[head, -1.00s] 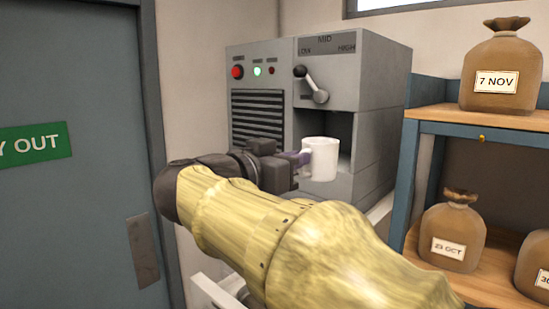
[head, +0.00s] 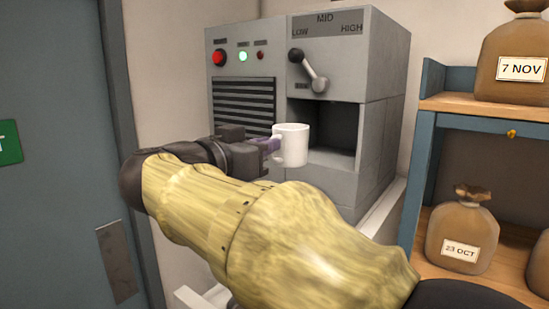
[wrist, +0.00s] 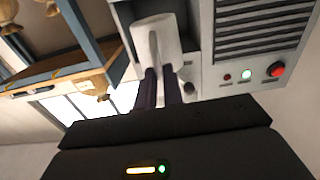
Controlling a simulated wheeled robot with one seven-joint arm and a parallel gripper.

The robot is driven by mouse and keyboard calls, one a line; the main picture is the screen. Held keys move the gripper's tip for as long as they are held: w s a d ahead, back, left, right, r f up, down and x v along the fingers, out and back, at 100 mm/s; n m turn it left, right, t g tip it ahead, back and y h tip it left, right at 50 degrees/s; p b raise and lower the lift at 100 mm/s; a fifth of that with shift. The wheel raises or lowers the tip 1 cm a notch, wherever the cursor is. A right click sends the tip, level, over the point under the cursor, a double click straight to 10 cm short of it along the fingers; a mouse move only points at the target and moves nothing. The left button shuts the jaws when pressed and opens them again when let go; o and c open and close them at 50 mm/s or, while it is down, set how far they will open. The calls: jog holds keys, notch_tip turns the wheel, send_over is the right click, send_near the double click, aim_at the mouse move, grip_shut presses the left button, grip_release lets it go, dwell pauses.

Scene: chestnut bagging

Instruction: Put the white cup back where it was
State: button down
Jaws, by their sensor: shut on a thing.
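The white cup (head: 292,145) is upright in the head view, in front of the grey machine's open recess (head: 322,130). My gripper (head: 273,146) is shut on the cup's handle side, from the left of the cup. In the wrist view the cup (wrist: 155,38) is beyond my two dark fingers (wrist: 158,86), which close on its handle. The cup appears held in the air; what is under it is hidden behind my arm.
The grey machine (head: 370,60) has a lever (head: 309,70) and a lit green light. A blue-framed shelf (head: 424,150) at the right holds brown sacks (head: 460,232) with date labels. A grey door (head: 55,90) stands at the left.

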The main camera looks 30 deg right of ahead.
jog(key=p+x, duration=0.6)
jog(key=x, duration=1)
jog(key=shift+w+d, duration=0.15)
jog(key=shift+d, duration=0.2)
jog(key=f, duration=0.1)
jog(key=f+p, duration=0.1)
jog(key=d+f, duration=0.1)
jog(key=shift+w+d+f, duration=0.1)
jog(key=shift+w+f, duration=0.15)
jog(key=shift+w, duration=0.1)
jog(key=shift+s+f, duration=0.2)
jog(key=c, duration=1.5)
grip_release()
jog(key=shift+w, duration=0.15)
